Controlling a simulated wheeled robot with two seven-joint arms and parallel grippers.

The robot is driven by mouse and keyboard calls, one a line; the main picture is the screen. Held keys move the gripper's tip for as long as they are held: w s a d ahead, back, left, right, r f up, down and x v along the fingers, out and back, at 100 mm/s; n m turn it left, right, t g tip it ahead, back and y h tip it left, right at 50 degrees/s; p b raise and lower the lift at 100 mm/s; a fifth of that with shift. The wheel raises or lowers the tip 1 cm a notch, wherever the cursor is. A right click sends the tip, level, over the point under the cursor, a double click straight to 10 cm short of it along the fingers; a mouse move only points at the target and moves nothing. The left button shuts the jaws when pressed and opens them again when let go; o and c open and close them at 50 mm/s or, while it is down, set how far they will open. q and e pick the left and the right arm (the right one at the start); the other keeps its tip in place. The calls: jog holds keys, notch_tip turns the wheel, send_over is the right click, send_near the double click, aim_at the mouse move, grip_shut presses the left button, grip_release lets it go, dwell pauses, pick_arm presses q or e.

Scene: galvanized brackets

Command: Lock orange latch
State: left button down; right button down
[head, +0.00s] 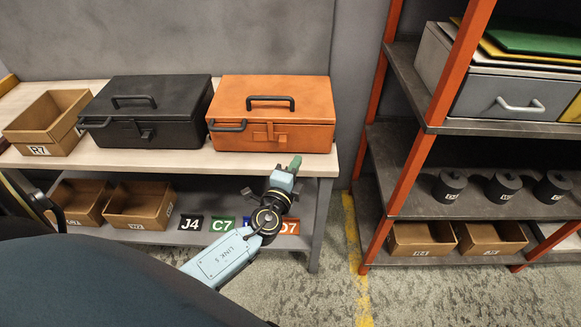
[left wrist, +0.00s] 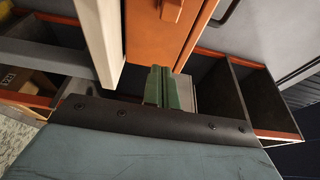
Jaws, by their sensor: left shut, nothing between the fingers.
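The orange toolbox (head: 300,98) stands on the upper shelf with its lid down and a dark handle on top. Its orange latch (head: 270,132) is on the front face, right of a dark side handle; I cannot tell whether it is locked. In the left wrist view the orange front (left wrist: 145,35) is at the top, with the latch (left wrist: 172,9) partly cut off by the frame edge. My left gripper (head: 295,163) is shut and empty, in front of the shelf, below and right of the latch. Its green fingers (left wrist: 161,87) are together. My right gripper is not in view.
A black toolbox (head: 165,98) stands close on the left, beside a brown bin (head: 50,118). The pale shelf edge (head: 190,162) lies below the boxes. Lower are more bins and label cards (head: 222,224). An orange-post rack (head: 408,165) stands at right, beyond a floor gap.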

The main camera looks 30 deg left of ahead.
aim_at(283, 141)
pick_arm(q)
jog(key=x, duration=0.5)
jog(key=shift+w, duration=0.4)
jog(key=a, duration=0.1)
jog(key=s+a, duration=0.1)
jog(key=shift+a, duration=0.4)
jog(key=shift+s+a, duration=0.25)
jog(key=shift+a, duration=0.2)
